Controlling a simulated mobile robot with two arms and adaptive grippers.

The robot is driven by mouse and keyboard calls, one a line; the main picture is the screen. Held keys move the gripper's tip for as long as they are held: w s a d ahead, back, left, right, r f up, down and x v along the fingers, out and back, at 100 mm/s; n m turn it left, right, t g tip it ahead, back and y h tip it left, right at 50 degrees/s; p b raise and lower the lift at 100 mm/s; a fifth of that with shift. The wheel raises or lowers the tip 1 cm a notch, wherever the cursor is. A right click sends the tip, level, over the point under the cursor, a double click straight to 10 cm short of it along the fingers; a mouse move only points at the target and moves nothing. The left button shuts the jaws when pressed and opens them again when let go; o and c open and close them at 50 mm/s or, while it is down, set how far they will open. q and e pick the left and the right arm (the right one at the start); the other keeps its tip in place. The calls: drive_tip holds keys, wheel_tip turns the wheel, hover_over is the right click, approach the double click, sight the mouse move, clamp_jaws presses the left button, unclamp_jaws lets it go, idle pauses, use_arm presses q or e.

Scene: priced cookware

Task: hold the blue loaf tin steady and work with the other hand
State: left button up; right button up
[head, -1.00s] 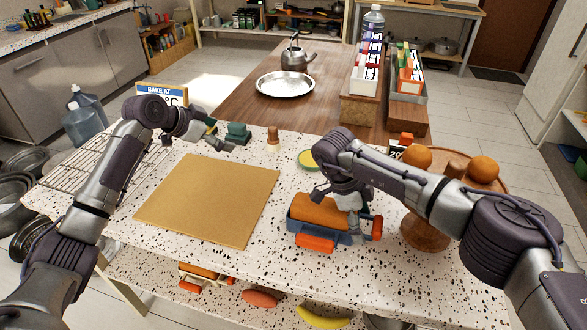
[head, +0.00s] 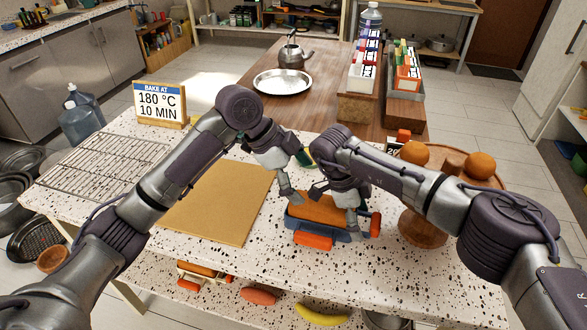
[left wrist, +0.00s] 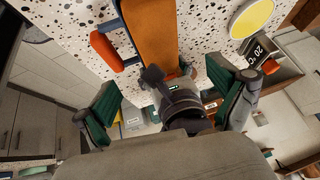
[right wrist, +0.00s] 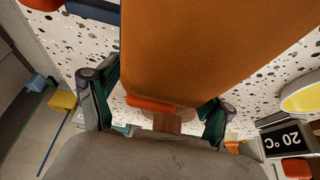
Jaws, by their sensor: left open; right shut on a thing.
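The blue loaf tin (head: 293,226) stands on the speckled counter, with an orange loaf-like block (head: 322,208) in it. One orange handle (head: 313,240) is on its front side and another (head: 376,225) at its right end. My right gripper (head: 345,206) is at the tin's right part; in the right wrist view its fingers flank the end handle (right wrist: 150,103), and the grip itself is partly hidden. My left gripper (head: 296,178) is open and empty by the tin's left end. The left wrist view shows its spread fingers (left wrist: 170,105) facing the tin (left wrist: 218,72).
A tan board (head: 215,210) lies left of the tin, partly under my left arm. A wire rack (head: 95,165) and a baking sign (head: 160,103) are at the left. A wooden stand (head: 423,232) with orange balls is close on the right. A yellow disc (left wrist: 250,18) lies behind the tin.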

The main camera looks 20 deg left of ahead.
sight(320, 201)
use_arm(q)
drive_tip(key=x, duration=0.8)
drive_tip(key=shift+c, duration=0.2)
drive_tip(key=c, duration=1.1)
use_arm(e)
drive_tip(key=o, duration=1.3)
